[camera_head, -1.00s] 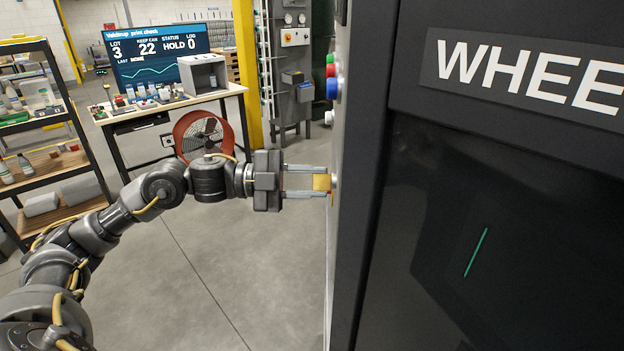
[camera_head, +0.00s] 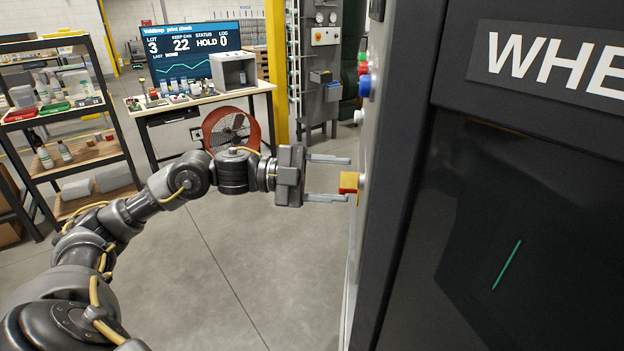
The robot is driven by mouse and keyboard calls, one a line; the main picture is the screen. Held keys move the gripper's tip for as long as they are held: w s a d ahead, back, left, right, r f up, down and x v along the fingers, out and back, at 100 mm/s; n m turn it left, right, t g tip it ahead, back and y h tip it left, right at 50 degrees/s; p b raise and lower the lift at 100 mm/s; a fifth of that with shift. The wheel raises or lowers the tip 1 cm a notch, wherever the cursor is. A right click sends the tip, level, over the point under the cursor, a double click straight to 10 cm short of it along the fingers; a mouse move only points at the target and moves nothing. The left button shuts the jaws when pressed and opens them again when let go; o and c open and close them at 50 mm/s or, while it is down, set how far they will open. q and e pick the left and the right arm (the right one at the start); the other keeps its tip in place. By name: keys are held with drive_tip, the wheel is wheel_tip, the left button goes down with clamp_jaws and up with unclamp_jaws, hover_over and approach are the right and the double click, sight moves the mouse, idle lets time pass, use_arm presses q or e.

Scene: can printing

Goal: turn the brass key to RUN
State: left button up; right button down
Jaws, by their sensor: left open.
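The brass key (camera_head: 347,182) sticks out from the narrow side face of the dark cabinet, in the middle of the head view. It looks like a small yellow block with an orange-red lower edge. My left gripper (camera_head: 348,179) is open and comes at it from the left. One finger is above the key and the other below, with visible gaps. Only the fingertips reach the key's near end. Any RUN marking is hidden, and I cannot read the key's setting. My right gripper is not in view.
The dark cabinet (camera_head: 402,170) fills the right side. Red, green, blue and white buttons (camera_head: 364,86) sit above the key. A shelf rack (camera_head: 118,118) stands at left. A bench (camera_head: 262,86) with a screen (camera_head: 196,62) and an orange fan (camera_head: 231,130) are behind. The floor is clear.

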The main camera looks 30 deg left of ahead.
use_arm(q)
drive_tip(key=b+v, duration=0.7)
drive_tip(key=v, duration=0.3)
drive_tip(key=shift+b, duration=0.4)
